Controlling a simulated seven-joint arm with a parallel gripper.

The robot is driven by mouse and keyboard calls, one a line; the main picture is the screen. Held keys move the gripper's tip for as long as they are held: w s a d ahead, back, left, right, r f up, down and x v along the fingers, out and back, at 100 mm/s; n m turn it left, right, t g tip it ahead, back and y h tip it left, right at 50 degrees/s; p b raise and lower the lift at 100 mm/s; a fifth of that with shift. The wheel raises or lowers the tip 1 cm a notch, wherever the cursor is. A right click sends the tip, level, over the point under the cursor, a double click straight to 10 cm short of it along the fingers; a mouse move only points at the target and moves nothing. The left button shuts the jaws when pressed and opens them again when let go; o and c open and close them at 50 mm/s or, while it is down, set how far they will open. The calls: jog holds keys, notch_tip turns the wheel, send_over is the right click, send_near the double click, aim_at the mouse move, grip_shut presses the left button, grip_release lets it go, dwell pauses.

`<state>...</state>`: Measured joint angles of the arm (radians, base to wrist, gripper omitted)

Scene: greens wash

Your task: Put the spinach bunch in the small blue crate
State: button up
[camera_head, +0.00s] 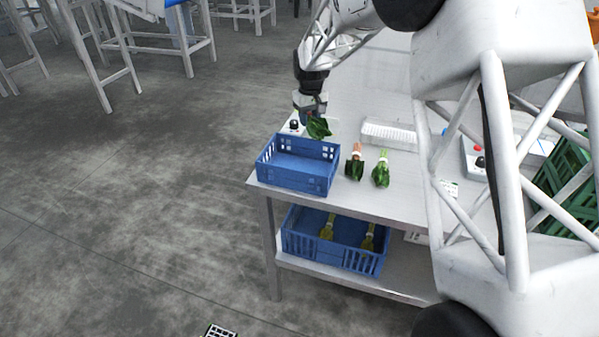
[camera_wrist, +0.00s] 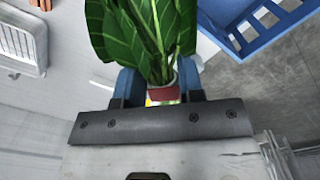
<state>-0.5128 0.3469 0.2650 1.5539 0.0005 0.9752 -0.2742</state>
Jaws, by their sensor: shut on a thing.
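The small blue crate (camera_head: 290,181) stands at the table's left front corner, in front of the held bunch. Its visible inside looks empty. Part of the blue crate (camera_wrist: 262,28) also shows at the upper right of the wrist view.
Two other leafy bunches, one with reddish stems (camera_head: 355,165) and one with pale stems (camera_head: 381,169), lie right of the crate. A white tray (camera_head: 390,136) is behind them. A larger blue crate (camera_head: 330,255) with yellowish-green bunches sits on the lower shelf. A green crate (camera_head: 570,190) is at right.

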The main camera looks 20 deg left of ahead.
jog(key=s+n, duration=0.9)
jog(key=s, duration=0.2)
jog(key=shift+s+a, duration=0.35)
jog(key=shift+a, duration=0.1)
send_near(295, 164)
jog(key=shift+s+d+f, duration=0.3)
jog(key=shift+s+f, duration=0.5)
jog(key=shift+s+d+f, duration=0.3)
jog(key=shift+s+f, duration=0.45)
jog(key=shift+f, duration=1.9)
jog(key=shift+f, duration=0.1)
